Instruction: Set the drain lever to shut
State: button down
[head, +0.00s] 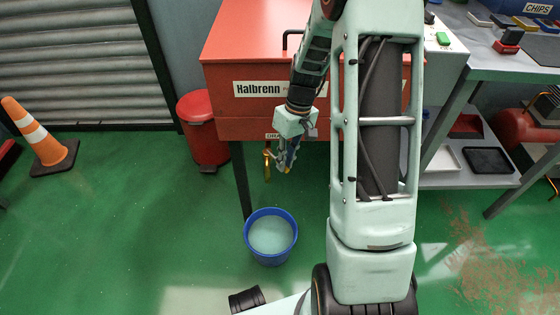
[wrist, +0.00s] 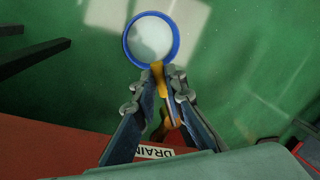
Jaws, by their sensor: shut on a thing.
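The red Halbrenn tank (head: 225,110) has a DRAIN label, partly hidden in the head view by my arm; the label (wrist: 155,152) reads more clearly in the wrist view. A yellow drain fitting (head: 267,166) hangs below the tank's front edge, just left of my gripper (head: 289,163). In the wrist view my gripper (wrist: 164,76) is shut on the yellow drain lever (wrist: 159,82), which shows between the fingers. The fingers hide part of the lever and fitting, so its exact angle is hard to tell.
A blue bucket (head: 270,260) with pale contents stands on the green floor below the drain. A red bin (head: 203,145) is left of the tank, and an orange cone (head: 38,135) is further left. A grey shelved bench (head: 465,175) stands at right.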

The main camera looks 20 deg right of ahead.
jog(key=shift+w+d+n, duration=0.3)
jog(key=shift+d+n, duration=0.25)
jog(key=shift+n, duration=0.25)
jog(key=c, duration=2)
grip_release()
jog(key=shift+o, duration=0.2)
